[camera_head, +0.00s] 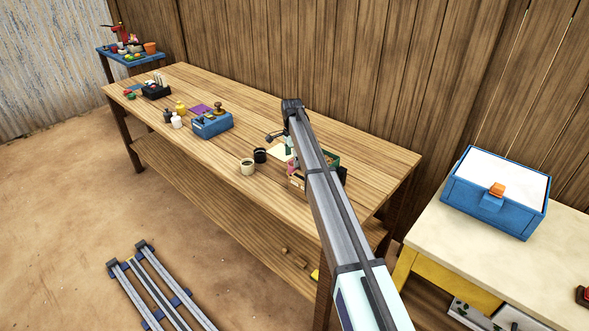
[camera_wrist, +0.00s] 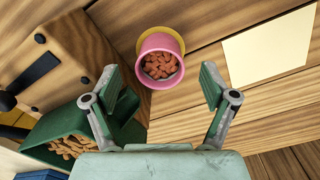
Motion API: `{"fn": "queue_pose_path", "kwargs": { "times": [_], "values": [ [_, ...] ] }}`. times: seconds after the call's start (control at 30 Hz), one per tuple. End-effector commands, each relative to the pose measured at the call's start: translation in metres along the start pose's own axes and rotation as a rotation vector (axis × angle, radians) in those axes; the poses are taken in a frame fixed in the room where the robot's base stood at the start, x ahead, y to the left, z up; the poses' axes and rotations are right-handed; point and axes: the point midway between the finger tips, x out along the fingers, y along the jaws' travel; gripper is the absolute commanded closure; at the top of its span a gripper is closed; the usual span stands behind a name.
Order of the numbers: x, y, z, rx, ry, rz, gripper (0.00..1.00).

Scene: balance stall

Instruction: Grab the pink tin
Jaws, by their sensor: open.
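The pink tin (camera_wrist: 160,57) stands on the wooden table in the wrist view, open at the top, with brown pieces inside. A yellow round rim (camera_wrist: 160,33) shows just behind it; whether the two touch I cannot tell. My gripper (camera_wrist: 165,85) is open and empty, with one finger to each side of the tin's near edge. The tin lies slightly beyond the fingertips in the picture. In the head view a small pink part of the tin (camera_head: 291,168) shows beside my arm, and my arm hides most of the area around it.
A green container (camera_wrist: 85,135) with brown pieces and a wooden block with a dark handle (camera_wrist: 65,50) stand close on the left. A pale sheet (camera_wrist: 268,50) lies at the right. Dark and cream cups (camera_head: 248,167) stand left of my arm.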

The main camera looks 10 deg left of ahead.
Motion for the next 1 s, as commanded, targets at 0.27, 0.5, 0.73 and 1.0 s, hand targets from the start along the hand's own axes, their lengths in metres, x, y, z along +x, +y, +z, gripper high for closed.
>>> {"fn": "queue_pose_path", "kwargs": {
  "times": [0.27, 0.5, 0.73, 1.0],
  "values": [
    [0.035, 0.001, -0.002, 0.000, -0.001, 0.003, 0.16],
    [0.044, 0.000, -0.003, 0.000, 0.000, 0.000, 0.16],
    [0.044, 0.001, -0.003, 0.000, 0.000, 0.001, 0.72],
    [0.044, 0.001, -0.003, 0.000, 0.000, 0.001, 0.82]
  ]
}}
